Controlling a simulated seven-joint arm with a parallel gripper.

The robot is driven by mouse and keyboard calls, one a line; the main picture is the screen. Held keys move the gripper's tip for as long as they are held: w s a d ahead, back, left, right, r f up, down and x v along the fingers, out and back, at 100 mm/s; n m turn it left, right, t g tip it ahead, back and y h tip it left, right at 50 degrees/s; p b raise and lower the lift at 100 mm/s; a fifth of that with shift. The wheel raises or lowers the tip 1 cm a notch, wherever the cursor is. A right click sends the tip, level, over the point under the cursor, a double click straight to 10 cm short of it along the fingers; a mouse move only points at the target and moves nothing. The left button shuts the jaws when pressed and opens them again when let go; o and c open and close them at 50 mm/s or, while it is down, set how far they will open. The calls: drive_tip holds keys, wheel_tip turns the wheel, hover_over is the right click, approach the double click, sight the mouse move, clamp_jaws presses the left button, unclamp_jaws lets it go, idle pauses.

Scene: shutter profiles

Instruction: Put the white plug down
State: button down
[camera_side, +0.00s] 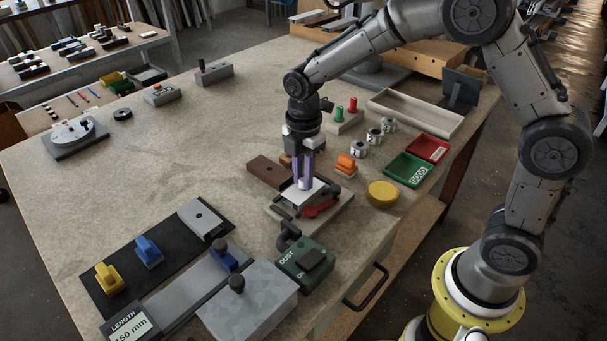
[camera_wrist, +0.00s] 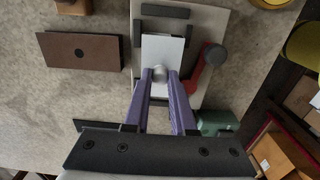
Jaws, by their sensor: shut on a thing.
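My gripper (camera_side: 304,183) has purple fingers and points down over a small fixture (camera_side: 342,203) near the table's right side. In the wrist view its fingertips (camera_wrist: 159,75) are closed on a small pale, rounded piece (camera_wrist: 160,73), which I take to be the white plug. The fingers hide much of it. Under it is a flat white plate (camera_wrist: 165,52) on the fixture, with dark blocks around it. I cannot tell whether the plug touches the plate. A red lever (camera_side: 322,208) with a dark knob is at the fixture's side.
A brown block (camera_side: 269,171) lies left of the fixture. A green DUST box (camera_side: 304,264) stands in front. A yellow disc (camera_side: 382,193), orange piece (camera_side: 346,163) and green tray (camera_side: 408,170) are to the right. The table's left middle is clear.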

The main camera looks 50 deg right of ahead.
drive_tip(key=shift+f, duration=0.4)
drive_tip(key=c, duration=0.7)
unclamp_jaws()
drive_tip(key=shift+c, duration=0.2)
wheel_tip(320, 180, up, 13)
drive_tip(key=s+d+r+m+t, duration=0.2)
drive_tip(key=s+r+m, duration=0.15)
drive_tip(key=s, duration=0.25)
drive_tip(key=s+d+r+m+t, duration=0.1)
drive_tip(key=s+r+m, duration=0.1)
drive_tip(key=s+m, duration=0.35)
drive_tip(key=s+d+f+m+t, duration=0.2)
drive_tip(key=s+f+m, duration=0.1)
drive_tip(key=s+m, duration=0.6)
drive_tip(key=s, duration=0.3)
drive_tip(key=shift+f+t, duration=0.25)
drive_tip(key=shift+t, duration=0.05)
